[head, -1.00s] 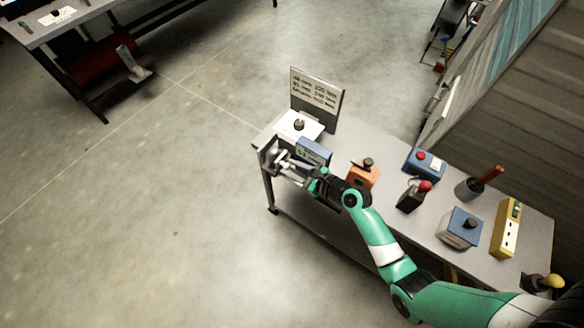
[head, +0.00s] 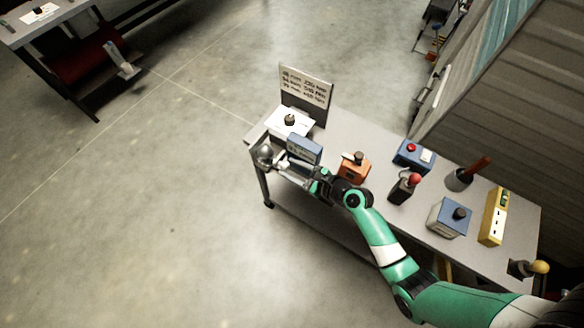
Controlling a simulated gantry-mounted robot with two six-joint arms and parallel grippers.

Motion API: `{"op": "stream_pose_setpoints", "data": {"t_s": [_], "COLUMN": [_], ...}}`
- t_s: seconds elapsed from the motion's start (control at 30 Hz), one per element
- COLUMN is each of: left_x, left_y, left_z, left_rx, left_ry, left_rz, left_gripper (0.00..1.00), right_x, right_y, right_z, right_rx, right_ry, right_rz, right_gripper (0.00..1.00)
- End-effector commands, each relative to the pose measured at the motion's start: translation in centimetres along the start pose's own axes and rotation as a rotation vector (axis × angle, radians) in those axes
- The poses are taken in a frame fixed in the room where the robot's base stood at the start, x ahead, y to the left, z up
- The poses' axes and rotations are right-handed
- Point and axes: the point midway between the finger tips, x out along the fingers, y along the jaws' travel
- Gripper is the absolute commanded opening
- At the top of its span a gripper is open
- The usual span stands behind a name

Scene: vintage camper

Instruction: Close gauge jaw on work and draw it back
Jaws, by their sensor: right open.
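A blue box with a pale face (head: 304,150), which may be the gauge, stands near the left end of the grey workbench (head: 345,133). A rounded silvery piece (head: 264,155) shows at the bench's left front corner, left of the box. My right gripper (head: 280,168) is at the bench's front edge, just below the box and close to the silvery piece. It is open; whether its fingers touch anything is too small to tell. The gauge jaw and the work cannot be made out clearly. My left gripper is not in view.
A sign (head: 305,88) and a white plate with a dark knob (head: 289,121) stand behind the box. An orange block (head: 355,166), a red-topped dark device (head: 404,188) and a blue box with a red button (head: 413,156) stand to the right. Open floor lies left.

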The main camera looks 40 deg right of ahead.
Motion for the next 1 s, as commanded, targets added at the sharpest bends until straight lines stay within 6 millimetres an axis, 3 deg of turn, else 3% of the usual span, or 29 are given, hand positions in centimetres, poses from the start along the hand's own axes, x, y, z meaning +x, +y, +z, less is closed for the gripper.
{"op": "stream_pose_setpoints", "data": {"t_s": [0.17,0.53,0.7,1.0], "left_x": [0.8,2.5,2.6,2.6], "left_y": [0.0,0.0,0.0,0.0], "left_z": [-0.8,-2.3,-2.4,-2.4], "left_rx": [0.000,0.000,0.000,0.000], "left_ry": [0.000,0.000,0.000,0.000], "left_rz": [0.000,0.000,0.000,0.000], "left_gripper": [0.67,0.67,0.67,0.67], "right_x": [-2.2,-10.3,-11.6,-11.6], "right_y": [-0.1,-0.1,-0.1,0.0], "right_z": [0.1,0.1,0.1,0.0], "right_rx": [0.001,0.004,0.001,0.000], "right_ry": [0.003,0.002,-0.001,-0.001], "right_rz": [-0.002,-0.004,-0.002,-0.001], "right_gripper": [0.49,0.49,0.49,0.49]}}
